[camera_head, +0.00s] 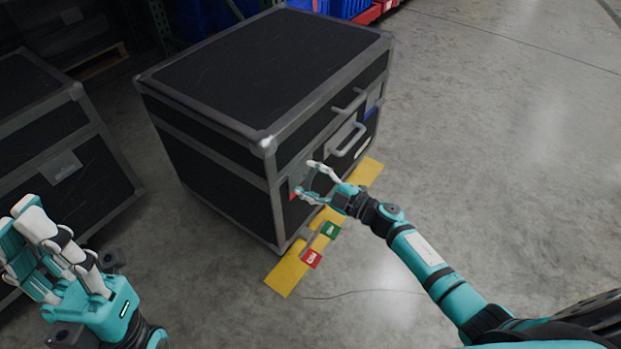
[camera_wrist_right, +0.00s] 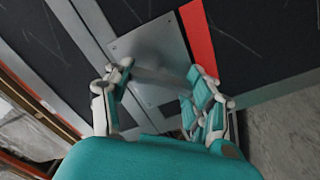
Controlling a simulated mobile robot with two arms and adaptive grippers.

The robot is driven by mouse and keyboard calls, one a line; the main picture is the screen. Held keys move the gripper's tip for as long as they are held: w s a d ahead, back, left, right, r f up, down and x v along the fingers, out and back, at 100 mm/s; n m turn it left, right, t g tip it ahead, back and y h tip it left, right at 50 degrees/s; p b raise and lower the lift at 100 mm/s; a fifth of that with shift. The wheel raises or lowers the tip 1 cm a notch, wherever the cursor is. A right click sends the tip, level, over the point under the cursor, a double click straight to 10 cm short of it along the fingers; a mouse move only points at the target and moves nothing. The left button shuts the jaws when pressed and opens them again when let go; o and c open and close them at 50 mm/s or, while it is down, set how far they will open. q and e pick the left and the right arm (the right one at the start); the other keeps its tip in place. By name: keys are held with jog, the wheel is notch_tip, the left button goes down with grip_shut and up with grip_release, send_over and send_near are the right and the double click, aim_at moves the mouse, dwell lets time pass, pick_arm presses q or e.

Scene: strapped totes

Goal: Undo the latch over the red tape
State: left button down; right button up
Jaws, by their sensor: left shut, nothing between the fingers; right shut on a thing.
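A black case (camera_head: 220,185) with grey metal edges stands on the floor in the head view. Red tape (camera_head: 293,187) shows on its front near the left corner. In the right wrist view the red tape (camera_wrist_right: 198,35) runs beside a grey metal latch plate (camera_wrist_right: 150,45). My right gripper (camera_head: 306,180) is at this latch; in the wrist view its fingers (camera_wrist_right: 160,75) are on both sides of a grey latch bar and shut on it. The fingers partly hide the bar. My left gripper (camera_head: 45,250) is shut and empty at the lower left, away from the case.
Blue tape (camera_head: 371,111) marks another latch at the front's far end, with a grey handle (camera_head: 350,142) between. A yellow floor strip (camera_head: 290,272) carries red and green tags. Another black case (camera_head: 95,180) stands at left. Floor on the right is clear.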

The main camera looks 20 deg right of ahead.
jog(key=n, duration=0.3)
jog(key=shift+f+n+b, duration=0.15)
jog(key=shift+n+b, duration=0.2)
jog(key=shift+n, duration=0.05)
jog(key=n+b, duration=0.1)
jog(key=n, duration=0.3)
jog(key=shift+s, duration=0.1)
jog(key=shift+n, duration=0.3)
jog(key=o, duration=1.2)
jog(key=v, duration=1.2)
